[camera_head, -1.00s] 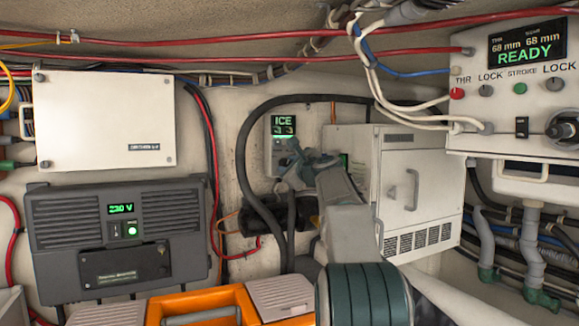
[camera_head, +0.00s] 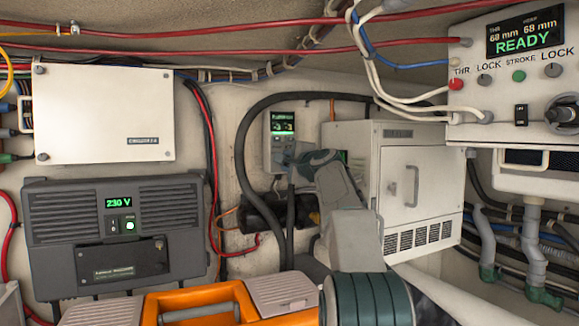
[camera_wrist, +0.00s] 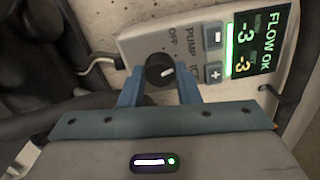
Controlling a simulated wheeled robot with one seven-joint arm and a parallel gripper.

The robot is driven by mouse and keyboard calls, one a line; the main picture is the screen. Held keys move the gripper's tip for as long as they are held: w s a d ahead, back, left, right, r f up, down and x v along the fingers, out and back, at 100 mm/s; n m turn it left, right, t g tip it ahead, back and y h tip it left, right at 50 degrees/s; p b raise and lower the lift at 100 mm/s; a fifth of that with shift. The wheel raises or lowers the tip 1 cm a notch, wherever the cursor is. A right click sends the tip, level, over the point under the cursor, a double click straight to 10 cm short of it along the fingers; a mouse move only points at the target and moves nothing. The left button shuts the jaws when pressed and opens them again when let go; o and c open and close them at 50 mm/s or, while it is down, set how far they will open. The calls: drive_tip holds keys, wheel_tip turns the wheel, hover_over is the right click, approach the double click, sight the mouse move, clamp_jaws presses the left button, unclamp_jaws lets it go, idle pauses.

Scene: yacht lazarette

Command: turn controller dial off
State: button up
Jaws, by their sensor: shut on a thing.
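The controller (camera_head: 281,122) is a pale wall box with a green-lit screen on the back wall in the head view. In the wrist view, the controller (camera_wrist: 213,28) shows plus and minus buttons and a screen reading FLOW OK. Its round black dial (camera_wrist: 159,68) has a white mark pointing to the right side of the picture. The labels OFF, PUMP and a partly hidden third one curve beside it. My gripper (camera_wrist: 161,78) has its blue fingers on both sides of the dial, shut on it. In the head view my gripper covers the controller's lower part, hiding the dial.
A white cabinet (camera_head: 404,190) stands right of the controller. A thick black hose (camera_head: 241,150) loops around its left. A dark 230 V unit (camera_head: 170,212) and a white box (camera_head: 103,118) hang left. An orange toolbox (camera_head: 237,293) lies in front. A READY panel (camera_head: 515,75) is upper right.

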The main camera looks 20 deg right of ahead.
drive_tip(key=shift+n+b, duration=1.2)
drive_tip(key=shift+n, duration=3.7)
drive_tip(key=o, duration=1)
